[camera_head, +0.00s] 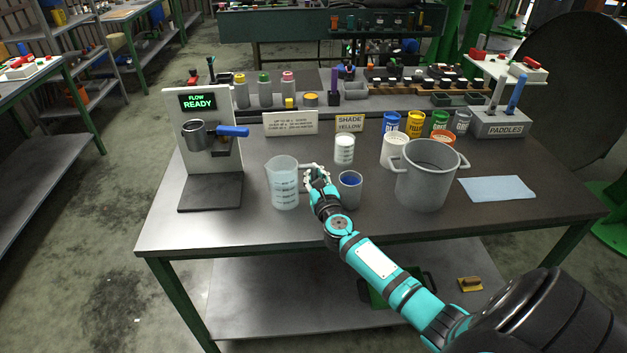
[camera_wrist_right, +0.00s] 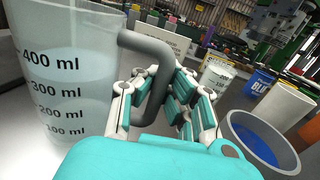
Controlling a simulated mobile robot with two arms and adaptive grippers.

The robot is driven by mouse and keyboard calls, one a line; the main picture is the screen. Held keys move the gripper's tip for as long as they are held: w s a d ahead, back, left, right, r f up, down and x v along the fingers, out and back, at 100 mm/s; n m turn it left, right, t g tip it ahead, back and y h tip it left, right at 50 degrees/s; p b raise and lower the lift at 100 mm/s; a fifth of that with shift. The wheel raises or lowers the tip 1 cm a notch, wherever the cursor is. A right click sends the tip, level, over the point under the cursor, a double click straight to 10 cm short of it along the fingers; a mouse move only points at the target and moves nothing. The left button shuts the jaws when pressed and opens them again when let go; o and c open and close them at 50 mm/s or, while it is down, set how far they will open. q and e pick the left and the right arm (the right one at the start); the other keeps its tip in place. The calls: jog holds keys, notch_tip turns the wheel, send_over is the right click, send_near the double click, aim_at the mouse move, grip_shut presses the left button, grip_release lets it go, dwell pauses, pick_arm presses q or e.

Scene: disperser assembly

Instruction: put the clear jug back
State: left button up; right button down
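The clear jug (camera_head: 284,184) stands upright at the front middle of the bench, right of the dispenser. It holds pale liquid and has ml marks on its side, which also show large in the right wrist view (camera_wrist_right: 62,75). Its grey handle points right, toward my right gripper (camera_head: 314,176). In the right wrist view my gripper's fingers (camera_wrist_right: 155,88) lie on both sides of the handle bar and close on it. The jug's base looks to be on the bench top or very near it. My left gripper is not in view.
A cup with blue contents (camera_head: 350,190) stands close to the right of my gripper. A white-filled cup (camera_head: 344,149) is behind it. A big grey pot (camera_head: 427,175) stands further right. The dispenser (camera_head: 210,150) is at left, with some bare bench (camera_head: 255,215) between it and the jug.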

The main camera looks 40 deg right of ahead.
jog(key=shift+w+f, duration=0.1)
jog(key=shift+f, duration=0.2)
jog(key=c, duration=2)
grip_release()
jog(key=shift+f, duration=0.25)
jog(key=shift+c, duration=0.2)
jog(key=o, duration=0.6)
jog(key=shift+c, duration=0.2)
jog(key=shift+r, duration=0.15)
